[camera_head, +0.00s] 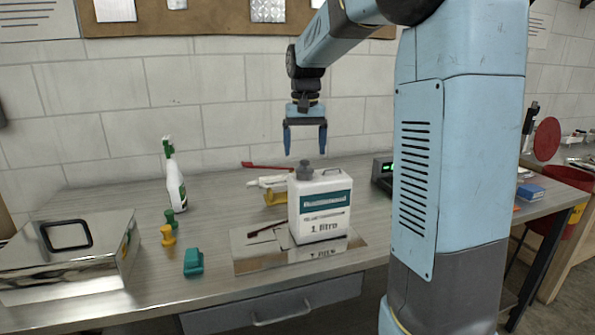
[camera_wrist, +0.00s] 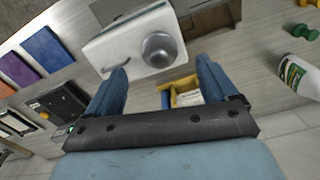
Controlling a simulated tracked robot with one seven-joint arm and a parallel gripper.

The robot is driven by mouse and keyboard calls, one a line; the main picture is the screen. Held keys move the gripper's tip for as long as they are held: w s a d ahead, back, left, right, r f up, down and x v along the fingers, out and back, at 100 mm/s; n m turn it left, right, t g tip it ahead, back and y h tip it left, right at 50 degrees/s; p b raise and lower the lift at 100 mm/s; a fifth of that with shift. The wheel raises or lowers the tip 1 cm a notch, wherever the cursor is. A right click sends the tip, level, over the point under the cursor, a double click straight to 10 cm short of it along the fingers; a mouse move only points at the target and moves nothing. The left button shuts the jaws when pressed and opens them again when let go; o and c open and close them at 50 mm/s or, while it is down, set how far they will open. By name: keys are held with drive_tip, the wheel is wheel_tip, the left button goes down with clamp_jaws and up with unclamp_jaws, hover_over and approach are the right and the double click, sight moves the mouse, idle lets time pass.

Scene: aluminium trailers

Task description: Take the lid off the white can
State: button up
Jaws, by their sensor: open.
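The white can (camera_head: 320,208) stands upright on a shiny metal plate (camera_head: 249,256) on the workbench, with a teal label and "1 litro" on its front. Its dark grey round lid (camera_head: 305,170) sits on top, at the left end. My gripper (camera_head: 305,154) hangs above the can, pointing down, open and empty, with its blue fingers apart and clear of the lid. In the wrist view the can (camera_wrist: 120,46) and its lid (camera_wrist: 159,50) show beyond the fingertips of my gripper (camera_wrist: 160,75).
A spray bottle (camera_head: 175,180), green and yellow small items, a teal block (camera_head: 193,262) and a metal box (camera_head: 70,258) stand left. A dark device (camera_head: 382,172) is at right.

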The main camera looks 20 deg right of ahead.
sight(305, 160)
wheel_tip(305, 160, down, 5)
drive_tip(key=shift+r, duration=0.1)
idle(0.3)
drive_tip(key=c, duration=1.1)
drive_tip(key=shift+c, duration=0.2)
drive_tip(key=shift+r, duration=0.1)
